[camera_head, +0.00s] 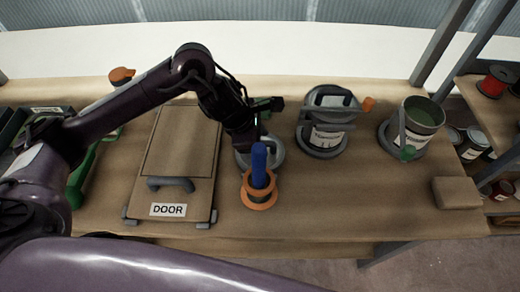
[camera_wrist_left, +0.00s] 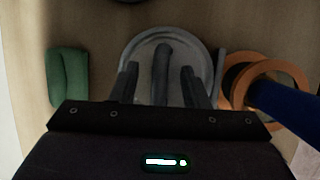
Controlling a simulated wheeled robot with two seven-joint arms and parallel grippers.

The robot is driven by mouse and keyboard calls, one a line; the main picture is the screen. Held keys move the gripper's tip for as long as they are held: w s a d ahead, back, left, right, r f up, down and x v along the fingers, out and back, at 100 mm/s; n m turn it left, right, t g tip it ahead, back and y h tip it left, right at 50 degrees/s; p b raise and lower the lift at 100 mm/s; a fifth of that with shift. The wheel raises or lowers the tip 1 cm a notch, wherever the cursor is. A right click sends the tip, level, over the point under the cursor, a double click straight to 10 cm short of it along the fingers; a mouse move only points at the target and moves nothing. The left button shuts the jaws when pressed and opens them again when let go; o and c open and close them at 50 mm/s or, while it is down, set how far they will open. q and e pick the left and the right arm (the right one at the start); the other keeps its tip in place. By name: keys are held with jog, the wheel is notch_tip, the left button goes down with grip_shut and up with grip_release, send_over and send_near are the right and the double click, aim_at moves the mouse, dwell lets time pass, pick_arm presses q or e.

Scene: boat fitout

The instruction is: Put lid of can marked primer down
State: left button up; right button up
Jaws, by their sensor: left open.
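A round grey lid (camera_wrist_left: 142,51) with a bar handle (camera_wrist_left: 163,72) across it lies flat on the bench, as the left wrist view shows. In the head view the lid (camera_head: 273,155) is partly hidden by my left gripper (camera_head: 246,147). In the left wrist view my left gripper (camera_wrist_left: 160,85) is open, with its fingers on either side of the handle. I cannot tell whether they touch it. A grey can (camera_head: 325,138) with a pale label stands to the right; its label is too small to read. My right gripper is not in view.
An orange ring with a blue upright piece (camera_head: 259,166) stands close to the lid. A green block (camera_wrist_left: 68,76) lies on its other side. An open can with green contents (camera_head: 424,116) and a brown block (camera_head: 456,193) are farther right. A DOOR panel (camera_head: 175,190) lies left.

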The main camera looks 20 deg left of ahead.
pick_arm(q)
jog(key=shift+w+d+f, duration=0.1)
jog(key=shift+d+f, duration=0.05)
jog(key=shift+f, duration=0.3)
jog(key=shift+c, duration=0.2)
grip_shut()
